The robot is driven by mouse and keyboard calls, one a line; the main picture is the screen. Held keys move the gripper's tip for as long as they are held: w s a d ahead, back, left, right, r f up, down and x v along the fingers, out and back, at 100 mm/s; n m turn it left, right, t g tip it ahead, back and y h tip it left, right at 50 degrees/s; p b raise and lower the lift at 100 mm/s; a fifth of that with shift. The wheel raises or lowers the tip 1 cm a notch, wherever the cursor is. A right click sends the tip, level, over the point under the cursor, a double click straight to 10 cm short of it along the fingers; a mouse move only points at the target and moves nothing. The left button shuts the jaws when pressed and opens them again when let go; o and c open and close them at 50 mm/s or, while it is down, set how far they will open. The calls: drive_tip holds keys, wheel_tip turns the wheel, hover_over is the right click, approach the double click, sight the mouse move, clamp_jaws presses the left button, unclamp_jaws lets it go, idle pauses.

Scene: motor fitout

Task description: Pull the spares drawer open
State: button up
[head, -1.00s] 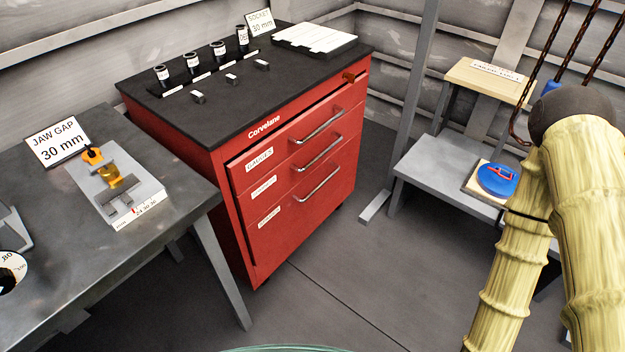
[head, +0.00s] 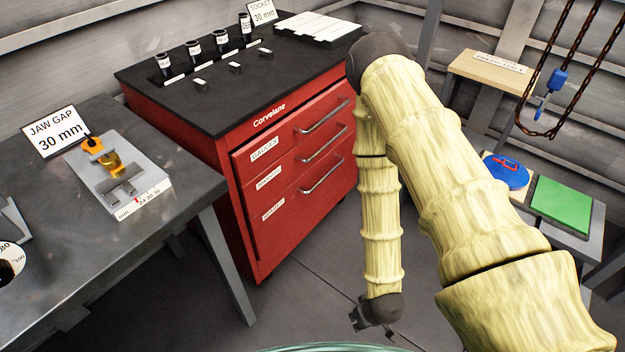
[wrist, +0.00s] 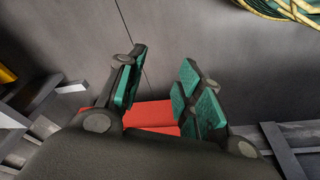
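The red tool cabinet (head: 190,143) has three drawers with bar handles, and all look shut. The top drawer (head: 283,137) is labelled GAUGES. The labels on the middle drawer (head: 284,168) and the bottom drawer (head: 290,200) are too small to read surely, so I cannot tell which is spares. My gripper (head: 374,328) hangs low over the floor, right of and below the cabinet front, apart from the handles. The wrist view shows its green-padded fingers (wrist: 160,88) spread with nothing between them. A red surface, likely the cabinet, shows beyond them.
A grey bench (head: 75,233) with a JAW GAP sign (head: 57,140) and a vise-like gauge stands left of the cabinet. Labelled sockets line the cabinet top. At right are a wooden stand (head: 490,70), a blue disc (head: 506,172), a green pad (head: 563,204) and hanging chains. Floor before the cabinet is clear.

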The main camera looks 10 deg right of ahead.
drive_tip(key=w+f+n+t+b, duration=0.25)
drive_tip(key=w+f+b, duration=0.2)
drive_tip(key=w, duration=0.65)
drive_tip(key=n+t+h+b, duration=0.3)
drive_tip(key=n+t+b, duration=0.8)
drive_tip(key=t+b, duration=0.5)
approach(327, 173)
drive_tip(key=g, duration=0.2)
drive_tip(key=shift+t, duration=0.25)
drive_tip(key=b+x, duration=0.1)
drive_tip(key=x, duration=0.4)
drive_tip(key=b+x, duration=0.1)
drive_tip(key=x, duration=0.4)
drive_tip(key=shift+r+b, duration=0.25)
drive_tip(key=shift+b, duration=0.05)
clamp_jaws()
